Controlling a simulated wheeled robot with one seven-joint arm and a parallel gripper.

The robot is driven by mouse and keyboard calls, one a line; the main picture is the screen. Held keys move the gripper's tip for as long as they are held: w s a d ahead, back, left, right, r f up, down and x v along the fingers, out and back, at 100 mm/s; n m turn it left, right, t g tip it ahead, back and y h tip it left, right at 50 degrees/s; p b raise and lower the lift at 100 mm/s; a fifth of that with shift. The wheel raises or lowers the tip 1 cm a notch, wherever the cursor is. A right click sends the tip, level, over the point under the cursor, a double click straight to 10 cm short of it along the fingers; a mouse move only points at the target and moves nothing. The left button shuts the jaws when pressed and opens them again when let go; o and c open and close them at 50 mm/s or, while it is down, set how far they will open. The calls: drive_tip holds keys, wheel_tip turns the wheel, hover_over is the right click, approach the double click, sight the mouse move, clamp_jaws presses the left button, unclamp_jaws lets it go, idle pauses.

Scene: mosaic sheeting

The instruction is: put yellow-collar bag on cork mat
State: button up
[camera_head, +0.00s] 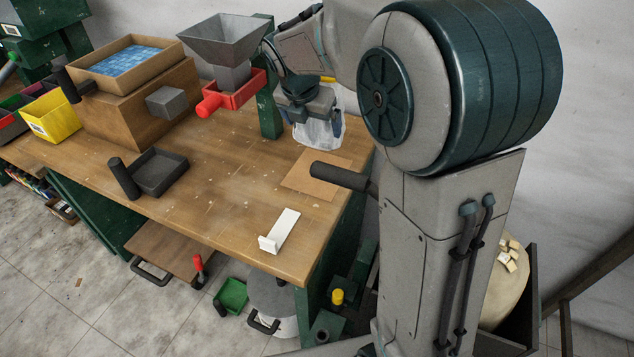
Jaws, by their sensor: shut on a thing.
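The bag (318,132) is pale and see-through with bluish contents. A bit of its yellow collar (328,79) shows beside my gripper (305,112). My gripper is shut on the bag and hides much of its top. The cork mat (310,178) is a thin tan square lying flat on the workbench near its right end. In the picture the bag hangs at the mat's far edge. I cannot tell its height above the bench.
A hopper (222,40) on a red-handled stand and a green post (268,120) are left of my gripper. A dark scoop tray (158,172) and a white bracket (281,230) lie on the workbench (215,208). A box of blue tiles (125,62) stands on a wooden block.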

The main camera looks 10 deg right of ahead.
wheel_tip(320, 180, down, 11)
drive_tip(key=shift+r+b, duration=0.1)
drive_tip(key=shift+b, duration=1.05)
drive_tip(key=o, duration=0.9)
drive_tip(key=shift+a+r, duration=0.1)
drive_tip(key=shift+r, duration=0.25)
drive_tip(key=p+v, duration=0.2)
drive_tip(key=v, duration=0.9)
drive_tip(key=shift+s+r, duration=0.1)
drive_tip(key=shift+s, duration=0.05)
